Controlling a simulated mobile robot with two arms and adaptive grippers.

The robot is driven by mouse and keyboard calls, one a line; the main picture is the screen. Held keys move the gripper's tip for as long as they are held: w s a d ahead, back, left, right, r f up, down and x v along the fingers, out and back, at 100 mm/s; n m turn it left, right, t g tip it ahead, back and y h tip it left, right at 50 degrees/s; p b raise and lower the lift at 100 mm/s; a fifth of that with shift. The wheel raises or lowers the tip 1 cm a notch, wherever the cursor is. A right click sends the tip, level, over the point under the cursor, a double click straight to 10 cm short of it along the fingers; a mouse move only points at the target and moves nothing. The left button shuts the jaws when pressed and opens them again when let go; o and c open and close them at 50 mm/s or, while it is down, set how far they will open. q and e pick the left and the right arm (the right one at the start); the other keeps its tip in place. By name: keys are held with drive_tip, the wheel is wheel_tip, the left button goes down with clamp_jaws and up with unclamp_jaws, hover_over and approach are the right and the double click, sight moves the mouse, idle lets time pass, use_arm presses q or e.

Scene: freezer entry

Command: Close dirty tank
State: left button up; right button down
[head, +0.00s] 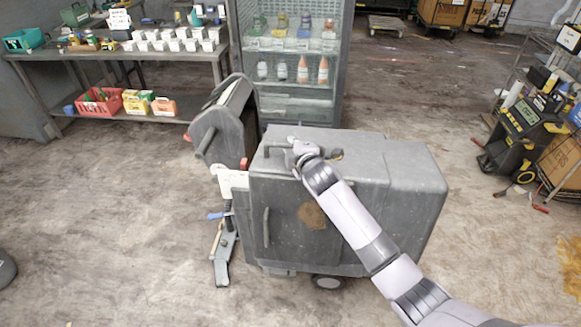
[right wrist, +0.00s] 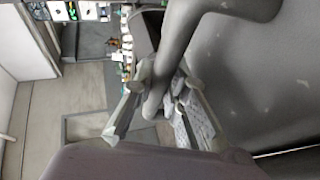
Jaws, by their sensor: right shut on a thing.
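The dirty tank belongs to a large grey wheeled cleaning machine (head: 345,215) in the middle of the head view. Its broad grey top cover (head: 400,160) lies over the body; I cannot tell whether it sits fully down. My right gripper (head: 300,150) is at the top left of this cover, with the arm reaching over the body from the lower right. In the right wrist view, the fingers (right wrist: 160,105) are shut around a grey curved handle (right wrist: 165,75). The handle joins a grey surface (right wrist: 270,80) at the right. My left gripper is not in view.
The machine's grey control section (head: 220,118) rises at its left. A glass-door fridge (head: 292,60) with bottles stands close behind. A metal table (head: 130,58) is at the back left, and a cluttered shelf cart (head: 525,110) at the right.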

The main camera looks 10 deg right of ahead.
drive_tip(key=shift+g, duration=0.8)
drive_tip(key=w, duration=0.2)
drive_tip(key=w+d+b, duration=0.1)
drive_tip(key=w, duration=0.2)
drive_tip(key=w+d+r, duration=0.1)
drive_tip(key=w, duration=0.1)
drive_tip(key=shift+w+d+b, duration=0.15)
drive_tip(key=shift+w+b, duration=0.15)
drive_tip(key=shift+b, duration=0.05)
drive_tip(key=shift+m+g, duration=0.3)
drive_tip(key=w+b, duration=0.2)
drive_tip(key=b, duration=0.1)
drive_tip(key=w+d+b, duration=0.1)
drive_tip(key=w+b, duration=0.1)
drive_tip(key=b, duration=0.1)
drive_tip(key=w+d+b, duration=0.1)
drive_tip(key=w+b, duration=0.2)
drive_tip(key=shift+d+r, duration=0.1)
drive_tip(key=shift+w+d+r+b, duration=0.15)
drive_tip(key=shift+w+r+b, duration=0.25)
drive_tip(key=shift+b, duration=0.5)
drive_tip(key=c, duration=1.6)
unclamp_jaws()
drive_tip(key=shift+w, duration=0.1)
drive_tip(key=shift+o, duration=0.2)
drive_tip(key=shift+d+r, duration=0.15)
